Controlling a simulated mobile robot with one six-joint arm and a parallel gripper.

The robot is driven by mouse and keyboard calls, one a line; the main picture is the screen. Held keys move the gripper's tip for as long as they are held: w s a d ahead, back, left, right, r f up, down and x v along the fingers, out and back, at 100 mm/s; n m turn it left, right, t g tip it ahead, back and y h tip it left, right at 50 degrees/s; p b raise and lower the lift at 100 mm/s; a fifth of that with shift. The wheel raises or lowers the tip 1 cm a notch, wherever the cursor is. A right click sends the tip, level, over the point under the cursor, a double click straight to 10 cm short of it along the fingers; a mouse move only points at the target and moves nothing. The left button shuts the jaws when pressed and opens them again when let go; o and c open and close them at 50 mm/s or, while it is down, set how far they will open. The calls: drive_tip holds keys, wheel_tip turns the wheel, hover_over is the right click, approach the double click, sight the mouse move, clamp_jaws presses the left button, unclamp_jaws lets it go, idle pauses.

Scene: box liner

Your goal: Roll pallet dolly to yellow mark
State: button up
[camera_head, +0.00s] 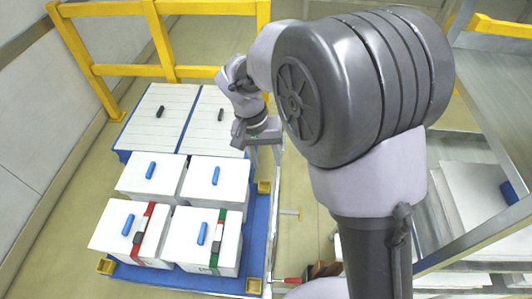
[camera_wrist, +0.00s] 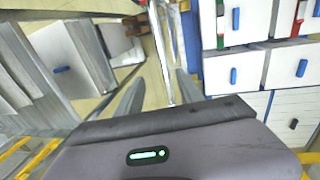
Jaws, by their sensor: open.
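The blue pallet dolly (camera_head: 258,232) stands at the left in the head view, with yellow corner pieces. It carries white boxes (camera_head: 213,180) with blue handles; the front ones have a red or a green strap. The dolly's blue edge also shows at the upper right of the wrist view (camera_wrist: 191,45). A thin metal bar (camera_head: 274,205) runs along its right side. My gripper (camera_head: 258,136) is open above the far right part of the dolly, by the bar's far end. In the wrist view the bar passes between my fingers (camera_wrist: 160,92); contact cannot be told. A small pale yellow T-shape (camera_head: 291,212) lies right of the dolly; whether it is the yellow mark is unclear.
Yellow railings (camera_head: 165,72) stand behind the boxes. White-lidded blue boxes (camera_head: 152,112) stand at the dolly's far end. A metal rack (camera_head: 470,195) with white boxes is at the right. A wall is at the left.

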drive_tip(key=shift+a+r, duration=0.1)
drive_tip(key=b, duration=1.3)
approach(275, 194)
drive_tip(key=f, duration=0.3)
drive_tip(key=d+f, duration=0.1)
drive_tip(key=f, duration=0.2)
drive_tip(key=d+f, duration=0.1)
drive_tip(key=f, duration=0.2)
drive_tip(key=shift+s, duration=0.1)
drive_tip(key=shift+c, duration=0.3)
clamp_jaws()
drive_tip(key=shift+a, duration=0.1)
